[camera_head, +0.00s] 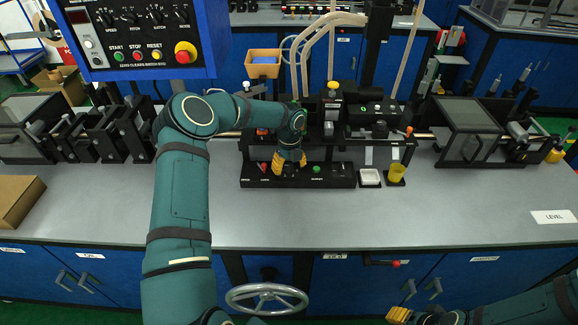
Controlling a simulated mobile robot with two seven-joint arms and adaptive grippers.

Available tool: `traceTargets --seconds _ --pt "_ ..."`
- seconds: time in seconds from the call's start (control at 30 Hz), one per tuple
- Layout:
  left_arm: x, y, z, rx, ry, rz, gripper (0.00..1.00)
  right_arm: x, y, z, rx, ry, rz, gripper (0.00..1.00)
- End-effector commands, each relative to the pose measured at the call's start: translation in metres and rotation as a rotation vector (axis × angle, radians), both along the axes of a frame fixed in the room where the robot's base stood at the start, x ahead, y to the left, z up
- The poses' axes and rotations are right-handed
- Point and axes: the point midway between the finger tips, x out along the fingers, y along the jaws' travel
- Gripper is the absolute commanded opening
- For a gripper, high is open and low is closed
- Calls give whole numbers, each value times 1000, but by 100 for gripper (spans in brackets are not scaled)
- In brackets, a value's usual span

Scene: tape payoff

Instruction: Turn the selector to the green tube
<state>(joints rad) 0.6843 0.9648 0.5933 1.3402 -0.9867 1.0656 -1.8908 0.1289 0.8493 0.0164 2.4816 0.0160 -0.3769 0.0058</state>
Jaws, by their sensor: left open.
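A black machine base (345,180) stands on the grey bench, with small white labels and a green knob or button (316,169) on its front. My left gripper (288,168) is over the left half of this base, yellow fingers pointing down and open. The fingers cover part of the base, so the selector cannot be made out there, nor whether they touch it. Pale tubes (325,40) rise behind the machine; I cannot pick out a green one. My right gripper (400,314) shows only partly at the bottom edge, far from the base.
A control box (140,40) hangs at upper left. A handwheel (266,298) stands below the bench's front edge. The bench front is mostly clear.

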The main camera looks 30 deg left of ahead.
Motion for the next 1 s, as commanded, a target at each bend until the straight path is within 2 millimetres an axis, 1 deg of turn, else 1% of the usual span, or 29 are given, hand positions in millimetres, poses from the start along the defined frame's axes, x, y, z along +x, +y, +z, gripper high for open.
traceTargets --seconds 0.03,0.07,0.1,0.17,0.2,0.23,0.47,0.67,0.87,1.0 --pt "0 0 0 0 0 0 64 0 0 0 0 0 0 47" --pt "0 0 0 0 0 0 58 0 0 0 0 0 0 47" --pt "0 0 0 0 0 0 44 0 0 0 0 0 0 47" --pt "0 0 0 0 0 0 23 0 0 0 0 0 0 47" --pt "0 0 0 0 0 0 9 0 0 0 0 0 0 47" --pt "0 0 0 0 0 0 0 0 0 0 0 0 0 47" --pt "0 0 0 1 1 6 0 0 0 0 0 0 0 47" --pt "0 0 0 2 1 58 0 0 0 -3 0 0 0 47" --pt "0 1 -1 3 0 183 0 0 0 -7 -1 1 0 47" --pt "-1 0 -1 3 1 306 0 -1 1 -11 0 3 2 47"
